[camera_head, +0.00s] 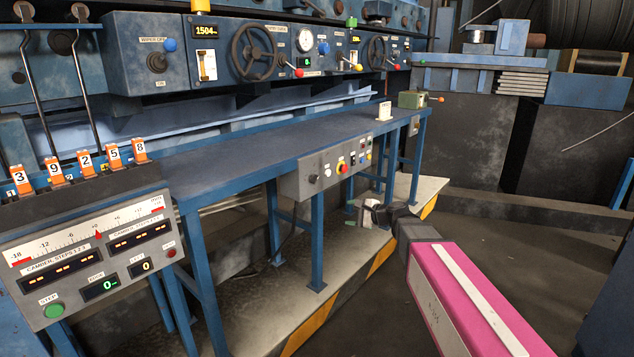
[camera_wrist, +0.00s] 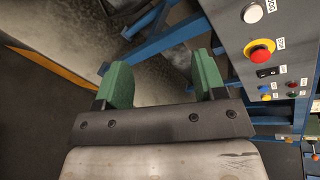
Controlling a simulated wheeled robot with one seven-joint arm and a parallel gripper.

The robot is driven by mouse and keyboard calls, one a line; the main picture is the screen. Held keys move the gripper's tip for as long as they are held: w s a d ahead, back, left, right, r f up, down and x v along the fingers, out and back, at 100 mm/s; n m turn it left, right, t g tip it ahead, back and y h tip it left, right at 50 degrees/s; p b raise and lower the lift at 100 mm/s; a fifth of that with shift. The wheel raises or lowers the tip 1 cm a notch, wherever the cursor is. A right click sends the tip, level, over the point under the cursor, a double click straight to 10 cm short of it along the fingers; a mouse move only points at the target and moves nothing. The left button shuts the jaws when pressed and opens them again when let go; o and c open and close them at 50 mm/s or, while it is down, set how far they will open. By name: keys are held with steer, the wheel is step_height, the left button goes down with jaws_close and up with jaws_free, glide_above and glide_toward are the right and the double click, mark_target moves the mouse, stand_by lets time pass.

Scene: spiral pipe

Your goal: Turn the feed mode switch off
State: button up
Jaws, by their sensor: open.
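A grey control panel (camera_head: 300,182) hangs under the front edge of the blue bench and also fills the right side of the wrist view. It carries a white button (camera_wrist: 252,13), a red mushroom button on a yellow base (camera_wrist: 260,53), a small black switch (camera_wrist: 268,72) and several coloured buttons below it. I cannot read which control is labelled feed mode. My gripper (camera_wrist: 162,62) is open and empty, its two green fingers apart, to the left of the panel in the wrist view.
The blue bench (camera_head: 260,142) stands on a pale plinth with a yellow-black edge (camera_head: 383,254). Its blue legs (camera_head: 317,245) are near my gripper. A console with digit counters (camera_head: 92,245) stands at left. A machine panel with handwheels (camera_head: 254,52) is behind. Dark floor is open at right.

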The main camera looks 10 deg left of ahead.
mark_target(314, 179)
steer(key=w+a+r+m+t+y, duration=0.2)
steer(key=w+a+r+m+y, duration=0.1)
steer(key=a+r+m, duration=0.4)
steer(key=w+a+n, duration=0.2)
steer(key=w+a, duration=0.3)
steer(key=a, duration=0.2)
steer(key=shift+a+r, duration=0.3)
steer(key=shift+a, duration=0.1)
steer(key=shift+s+n, duration=0.1)
steer(key=shift+n, duration=0.2)
steer(key=c, duration=0.9)
